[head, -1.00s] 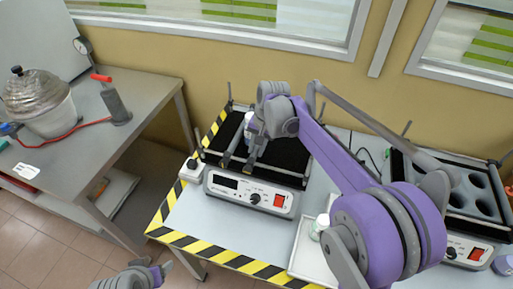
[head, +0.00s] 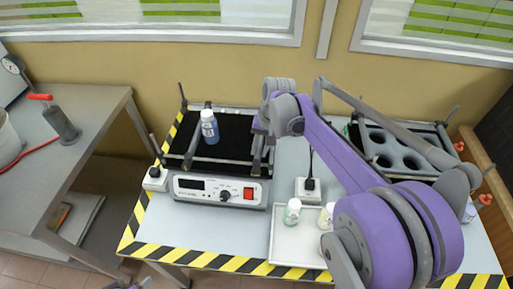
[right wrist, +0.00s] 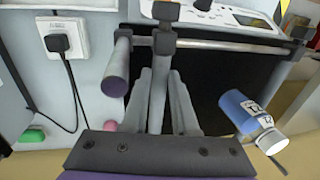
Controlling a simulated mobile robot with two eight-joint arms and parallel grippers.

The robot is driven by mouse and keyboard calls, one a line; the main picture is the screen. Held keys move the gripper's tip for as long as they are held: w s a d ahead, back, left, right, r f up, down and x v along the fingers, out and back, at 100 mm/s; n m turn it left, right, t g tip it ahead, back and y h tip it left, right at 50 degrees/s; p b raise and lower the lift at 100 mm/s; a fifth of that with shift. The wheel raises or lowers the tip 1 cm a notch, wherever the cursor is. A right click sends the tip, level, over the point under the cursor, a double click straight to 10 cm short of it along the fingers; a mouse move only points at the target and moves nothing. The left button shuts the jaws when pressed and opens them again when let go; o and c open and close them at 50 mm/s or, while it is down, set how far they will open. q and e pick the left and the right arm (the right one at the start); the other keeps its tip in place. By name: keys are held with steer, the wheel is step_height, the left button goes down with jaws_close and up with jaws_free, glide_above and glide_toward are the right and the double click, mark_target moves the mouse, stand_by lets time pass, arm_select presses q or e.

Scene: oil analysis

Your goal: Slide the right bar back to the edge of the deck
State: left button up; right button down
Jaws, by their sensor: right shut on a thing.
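The shaker (head: 220,188) has a black deck (head: 228,130) with a blue bottle (head: 209,127) standing on it. The bottle also shows in the right wrist view (right wrist: 250,115). The left bar (head: 192,148) lies across the deck left of the bottle. My right gripper (head: 263,150) is at the deck's right side, shut on the right bar (right wrist: 159,85), with one finger on each side of it in the wrist view. The bar lies close to the deck's side edge, apart from the bottle. My left gripper (head: 130,284) barely shows at the bottom edge; its fingers are unclear.
A white tray (head: 283,248) with two small jars stands front right of the shaker. A power socket (head: 308,190) with a plugged cable is just right of it. A second device with round holes (head: 395,150) stands further right. A grey side table (head: 90,125) is at left.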

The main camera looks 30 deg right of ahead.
steer(key=c, duration=0.7)
jaws_free()
steer(key=shift+r, duration=0.15)
steer(key=r, duration=0.3)
steer(key=d+r, duration=0.1)
steer(key=r, duration=0.3)
steer(key=s+r, duration=0.1)
steer(key=r, duration=0.2)
steer(key=shift+d+r+p, duration=0.2)
steer(key=shift+d+p, duration=0.15)
steer(key=shift+s, duration=0.1)
